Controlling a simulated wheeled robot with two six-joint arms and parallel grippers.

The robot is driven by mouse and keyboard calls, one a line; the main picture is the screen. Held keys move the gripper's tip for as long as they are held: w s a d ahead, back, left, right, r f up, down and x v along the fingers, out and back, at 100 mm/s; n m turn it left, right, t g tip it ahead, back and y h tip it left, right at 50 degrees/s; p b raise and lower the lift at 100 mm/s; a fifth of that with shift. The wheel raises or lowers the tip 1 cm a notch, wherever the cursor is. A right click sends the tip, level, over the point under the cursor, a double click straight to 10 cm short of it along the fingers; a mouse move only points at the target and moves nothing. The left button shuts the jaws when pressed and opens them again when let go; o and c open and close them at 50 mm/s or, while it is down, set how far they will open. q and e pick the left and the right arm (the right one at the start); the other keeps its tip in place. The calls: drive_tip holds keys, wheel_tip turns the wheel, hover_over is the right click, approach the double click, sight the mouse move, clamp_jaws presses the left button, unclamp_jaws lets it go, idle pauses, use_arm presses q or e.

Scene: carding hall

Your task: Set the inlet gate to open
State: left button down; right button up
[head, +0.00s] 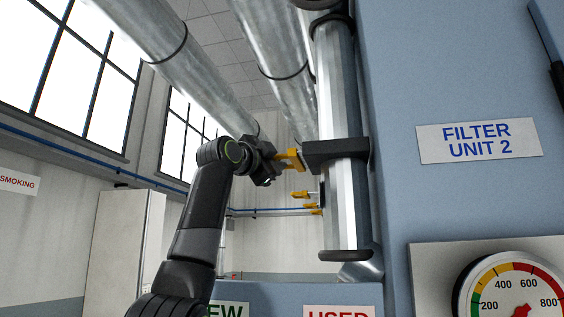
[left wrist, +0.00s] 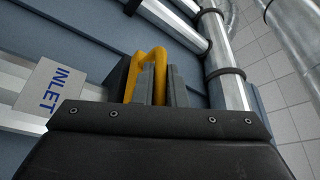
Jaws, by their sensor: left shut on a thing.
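The inlet gate is a dark collar (head: 335,153) around a vertical metal duct, with a yellow handle (head: 294,160) sticking out to its left. My left gripper (head: 278,164) is at this handle, shut on it. In the left wrist view the bent yellow handle (left wrist: 158,55) stands between the dark fingers (left wrist: 152,85). A plate reading INLET (left wrist: 50,95) is on the duct to the left there. The fingers hide part of the handle. My right gripper is not in view.
The blue filter unit (head: 450,80) fills the right, with a FILTER UNIT 2 plate (head: 479,140) and a dial gauge (head: 514,290). More yellow handles (head: 303,194) show beyond and below the gate. Large pipes (head: 165,55) run overhead. Labels marked USED (head: 338,312) stand below.

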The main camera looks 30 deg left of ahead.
use_arm(q)
drive_tip(key=s+a, duration=0.2)
drive_tip(key=a, duration=0.7)
drive_tip(key=shift+s, duration=0.2)
drive_tip(key=c, duration=1.6)
unclamp_jaws()
drive_tip(key=shift+c, duration=0.2)
drive_tip(key=shift+o, duration=0.8)
drive_tip(key=shift+a, duration=0.25)
drive_tip(key=b+v, duration=1)
drive_tip(key=v, duration=0.7)
drive_tip(key=shift+s, duration=0.3)
drive_tip(key=shift+w+f, duration=0.1)
